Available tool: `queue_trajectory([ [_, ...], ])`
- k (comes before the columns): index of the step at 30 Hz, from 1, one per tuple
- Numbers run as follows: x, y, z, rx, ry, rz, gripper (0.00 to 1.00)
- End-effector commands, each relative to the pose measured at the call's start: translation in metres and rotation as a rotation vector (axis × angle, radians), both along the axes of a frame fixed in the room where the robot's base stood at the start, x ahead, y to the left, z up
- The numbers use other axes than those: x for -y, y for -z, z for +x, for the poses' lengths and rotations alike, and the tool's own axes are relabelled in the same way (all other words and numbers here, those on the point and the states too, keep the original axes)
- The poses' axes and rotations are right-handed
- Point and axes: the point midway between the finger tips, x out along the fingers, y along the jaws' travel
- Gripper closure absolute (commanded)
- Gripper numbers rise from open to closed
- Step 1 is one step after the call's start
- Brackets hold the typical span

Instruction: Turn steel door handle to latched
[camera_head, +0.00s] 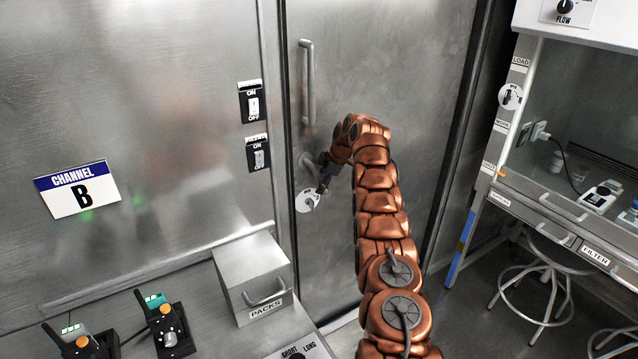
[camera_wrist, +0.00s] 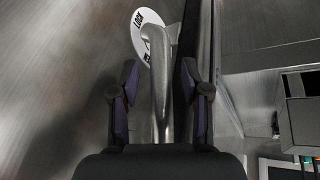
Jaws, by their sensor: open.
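The steel door (camera_head: 400,80) stands shut-looking in the head view. Its round white plate (camera_head: 307,201) is low on the left side of the door, partly behind my gripper (camera_head: 323,186). The steel door handle (camera_wrist: 159,85) runs from the plate down between the two fingers of my gripper (camera_wrist: 160,82). The fingers are open, one on each side of the handle, with gaps showing. The handle's lower end is hidden by my gripper body.
A vertical pull bar (camera_head: 308,82) is higher on the door. Two ON/OFF switches (camera_head: 252,102) are on the wall panel to the left. A steel PACKS box (camera_head: 250,270) sits on the counter below. A cabinet (camera_head: 575,130) and stools (camera_head: 540,275) are at right.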

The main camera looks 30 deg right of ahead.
Motion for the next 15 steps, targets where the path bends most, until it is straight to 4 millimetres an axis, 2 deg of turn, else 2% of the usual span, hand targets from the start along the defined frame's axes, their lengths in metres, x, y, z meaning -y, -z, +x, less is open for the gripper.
queue_trajectory([
  [8, -0.0017, 0.0021, 0.0013, 0.0, -0.002, -0.001, 0.54],
  [15, -0.0023, 0.0022, 0.0016, 0.0, -0.003, -0.001, 0.78],
])
